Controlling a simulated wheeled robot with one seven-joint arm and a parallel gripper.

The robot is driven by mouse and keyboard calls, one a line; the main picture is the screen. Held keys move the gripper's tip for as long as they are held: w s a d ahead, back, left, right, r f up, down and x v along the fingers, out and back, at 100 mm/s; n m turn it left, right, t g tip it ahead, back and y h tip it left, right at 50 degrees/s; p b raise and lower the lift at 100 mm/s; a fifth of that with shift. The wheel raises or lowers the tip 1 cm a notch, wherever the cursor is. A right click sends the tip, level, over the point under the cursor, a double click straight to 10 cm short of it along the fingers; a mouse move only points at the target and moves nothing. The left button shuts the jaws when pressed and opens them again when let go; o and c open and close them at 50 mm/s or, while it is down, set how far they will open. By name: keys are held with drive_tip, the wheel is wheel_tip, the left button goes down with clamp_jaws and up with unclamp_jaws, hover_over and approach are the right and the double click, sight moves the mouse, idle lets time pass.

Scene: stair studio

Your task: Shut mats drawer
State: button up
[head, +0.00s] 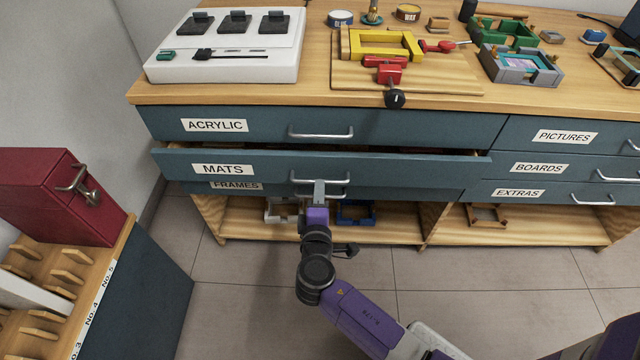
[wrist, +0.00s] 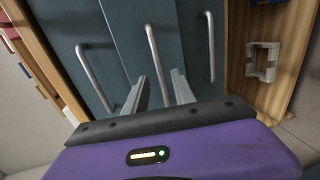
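The mats drawer (head: 260,170) has a blue-grey front with a MATS label. It stands partly pulled out between the acrylic and frames drawers, with a dark gap above its front. Its silver bar handle (wrist: 154,62) is in the middle of the wrist view. My gripper (head: 319,188) is at this handle. In the wrist view my gripper (wrist: 161,85) has its two grey fingers apart, one on each side of the handle bar, with visible space between them. Whether a finger touches the bar or the drawer front I cannot tell.
The acrylic drawer (head: 265,124) above looks shut; the frames drawer (head: 236,185) is mostly hidden below. A lower shelf holds frame pieces (head: 355,212). The worktop (head: 300,95) carries tools and a white control box (head: 228,45). A red case (head: 60,195) stands left. Floor in front is clear.

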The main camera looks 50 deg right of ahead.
drive_tip(key=shift+x, duration=1.95)
drive_tip(key=shift+s, duration=0.1)
clamp_jaws()
